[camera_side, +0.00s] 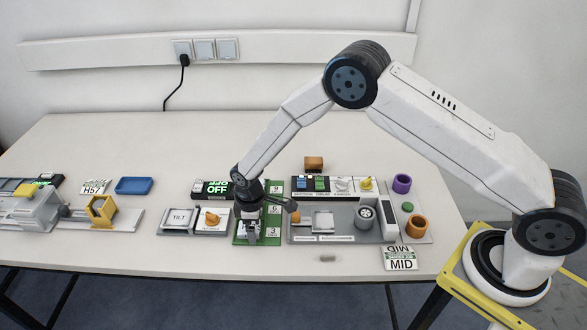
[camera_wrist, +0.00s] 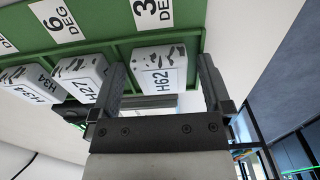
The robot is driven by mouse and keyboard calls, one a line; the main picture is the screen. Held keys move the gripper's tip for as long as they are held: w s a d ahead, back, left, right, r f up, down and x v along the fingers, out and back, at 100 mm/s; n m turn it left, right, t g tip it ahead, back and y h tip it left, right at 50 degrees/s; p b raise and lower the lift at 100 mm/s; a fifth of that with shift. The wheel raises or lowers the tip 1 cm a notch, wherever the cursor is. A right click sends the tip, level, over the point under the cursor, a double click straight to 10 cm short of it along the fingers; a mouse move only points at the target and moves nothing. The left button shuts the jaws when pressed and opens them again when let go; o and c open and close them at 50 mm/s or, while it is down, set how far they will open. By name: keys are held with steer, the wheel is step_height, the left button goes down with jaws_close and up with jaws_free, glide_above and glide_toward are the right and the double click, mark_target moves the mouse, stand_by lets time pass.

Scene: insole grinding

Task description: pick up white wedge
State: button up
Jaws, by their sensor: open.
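White wedges sit in a row in a green rack (camera_side: 241,239), which also shows in the wrist view (camera_wrist: 107,27). The wedge marked H62 (camera_wrist: 158,70) is by the 3 DEG label. The wedge marked H27 (camera_wrist: 80,76) is by the 6 DEG label, and one marked H34 (camera_wrist: 36,92) is further left. My gripper (camera_wrist: 162,76) is open, with one finger on each side of the H62 wedge. A gap shows at its right; whether the left finger touches cannot be told. In the side view my gripper (camera_side: 250,222) is low over the rack and hides much of it.
Left of the rack is a grey TILT station (camera_side: 180,220) with an orange knob. Right of it is a grey station (camera_side: 340,232) with a grinding wheel (camera_side: 365,215). A MID card (camera_side: 401,264) lies at the front right. The table behind is mostly clear.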

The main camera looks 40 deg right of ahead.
stand_by(0.4)
steer(key=c, duration=1.2)
steer(key=shift+o, duration=0.2)
steer(key=shift+r, duration=0.75)
steer(key=s+d+r, duration=0.3)
steer(key=s+r, duration=0.8)
steer(key=s, duration=0.2)
steer(key=shift+s+r, duration=0.25)
steer(key=shift+s, duration=0.05)
steer(key=shift+d, duration=0.1)
